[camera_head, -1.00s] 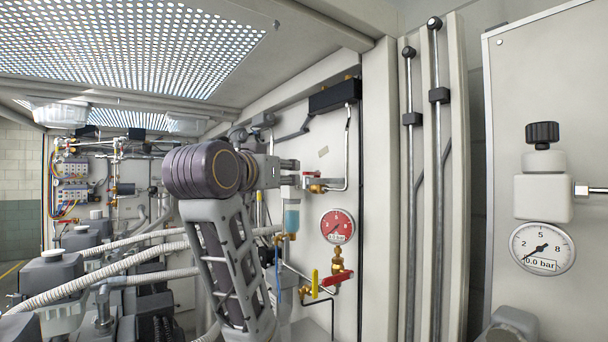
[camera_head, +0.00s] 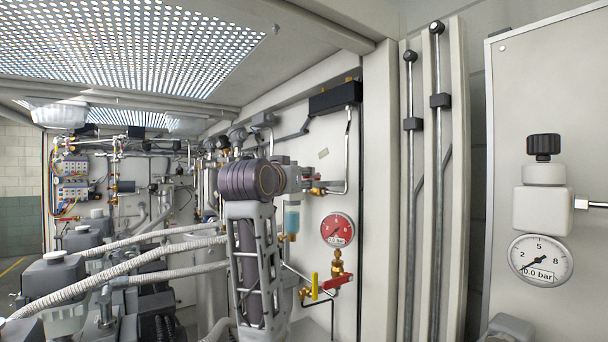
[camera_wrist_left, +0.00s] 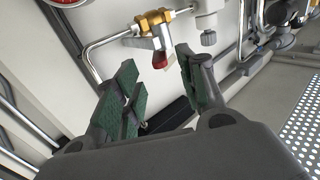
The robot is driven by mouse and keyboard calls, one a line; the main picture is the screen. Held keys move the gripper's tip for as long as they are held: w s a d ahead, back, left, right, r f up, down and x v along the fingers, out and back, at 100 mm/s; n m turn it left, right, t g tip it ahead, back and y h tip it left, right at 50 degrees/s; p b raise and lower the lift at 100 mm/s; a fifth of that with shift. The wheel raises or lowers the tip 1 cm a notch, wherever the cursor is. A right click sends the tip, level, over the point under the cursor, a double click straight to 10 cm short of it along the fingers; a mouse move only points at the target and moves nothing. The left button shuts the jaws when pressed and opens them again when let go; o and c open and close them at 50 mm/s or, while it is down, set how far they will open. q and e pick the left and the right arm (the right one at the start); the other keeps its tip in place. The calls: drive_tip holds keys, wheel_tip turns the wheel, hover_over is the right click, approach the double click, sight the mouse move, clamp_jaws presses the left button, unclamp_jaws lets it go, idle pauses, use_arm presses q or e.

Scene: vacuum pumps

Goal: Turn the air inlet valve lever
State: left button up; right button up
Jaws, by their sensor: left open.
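A brass valve (camera_head: 318,190) sits on the wall pipe at the upper right of the pump panel, partly hidden by my left gripper (camera_head: 306,177). In the left wrist view the brass valve (camera_wrist_left: 157,20) shows at the top, with a red-tipped lever (camera_wrist_left: 160,60) pointing down from it. My left gripper (camera_wrist_left: 158,90) is open, its green-padded fingers spread on either side below the lever. The red tip appears roughly between the fingertips; contact cannot be told. My right gripper is not in view.
Below are a red gauge (camera_head: 338,230), a yellow lever (camera_head: 315,285) and a red lever (camera_head: 338,282). A blue filter bowl (camera_head: 292,219) is close to my left arm. Ribbed hoses (camera_head: 120,268) and pumps crowd the left. A white gauge (camera_head: 541,260) is at right.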

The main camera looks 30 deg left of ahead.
sight(305, 177)
use_arm(q)
drive_tip(key=shift+p+x, duration=0.45)
drive_tip(key=shift+x, duration=1.45)
drive_tip(key=shift+c, duration=0.2)
clamp_jaws()
